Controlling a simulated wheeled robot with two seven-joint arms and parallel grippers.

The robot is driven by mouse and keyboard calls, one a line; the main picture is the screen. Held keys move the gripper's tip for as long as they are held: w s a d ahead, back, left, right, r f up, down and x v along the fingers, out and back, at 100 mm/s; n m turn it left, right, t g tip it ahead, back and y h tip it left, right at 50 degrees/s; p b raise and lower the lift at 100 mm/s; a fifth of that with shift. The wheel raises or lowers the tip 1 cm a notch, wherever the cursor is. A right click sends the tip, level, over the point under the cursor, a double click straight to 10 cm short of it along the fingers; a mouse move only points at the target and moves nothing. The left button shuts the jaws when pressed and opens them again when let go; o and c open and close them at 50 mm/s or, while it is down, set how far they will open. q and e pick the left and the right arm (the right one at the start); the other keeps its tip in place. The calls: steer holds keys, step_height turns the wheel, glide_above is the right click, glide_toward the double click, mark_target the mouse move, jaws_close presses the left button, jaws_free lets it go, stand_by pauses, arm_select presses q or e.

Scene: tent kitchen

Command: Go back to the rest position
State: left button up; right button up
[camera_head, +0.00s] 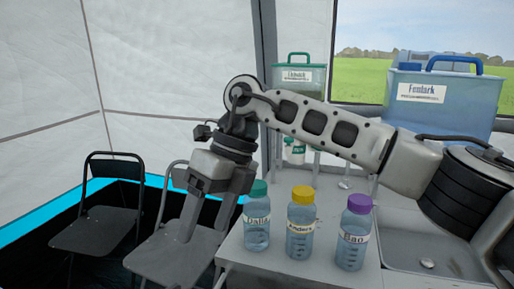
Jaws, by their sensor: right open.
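My right arm reaches in from the right, across the table. My right gripper (208,230) hangs with its fingers pointing down, open and with nothing visible between them. It is left of the bottle with the teal cap (257,229), in front of a folding chair. My left gripper is not in view.
The teal-capped bottle, a yellow-capped bottle (300,226) and a purple-capped bottle (354,239) stand upright along the front of the table (283,273). A sink (405,264) is at right. A blue container (455,105) and a green-lidded container (300,76) stand behind. Folding chairs (96,232) are at left.

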steer(key=s+a+m+g+y, duration=0.2)
steer(key=s+a+g+y, duration=0.4)
steer(key=s+a+y, duration=0.4)
steer(key=w+d+f+m+t+y, duration=0.3)
steer(key=w+d+m+t, duration=0.25)
steer(key=m+t, duration=0.75)
steer(key=w+d+f+m+t+y, duration=0.2)
steer(key=w+d+f+m+t, duration=0.3)
steer(key=m+t, duration=0.75)
steer(key=s+d+f+m+h, duration=0.2)
steer(key=d+f+m+h, duration=0.65)
steer(key=m, duration=0.25)
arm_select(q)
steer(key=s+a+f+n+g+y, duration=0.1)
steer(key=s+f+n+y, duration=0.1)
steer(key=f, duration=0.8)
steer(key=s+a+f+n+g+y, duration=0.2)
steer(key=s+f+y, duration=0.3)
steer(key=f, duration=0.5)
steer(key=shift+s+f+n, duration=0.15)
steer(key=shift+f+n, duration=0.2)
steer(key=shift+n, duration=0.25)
arm_select(e)
steer(key=s+d+f+m+g+h, duration=0.5)
steer(key=s+d+f, duration=0.7)
steer(key=f, duration=0.4)
steer(key=shift+s+m+g+h, duration=0.35)
steer(key=shift+s+m+h, duration=0.5)
steer(key=shift+h, duration=0.1)
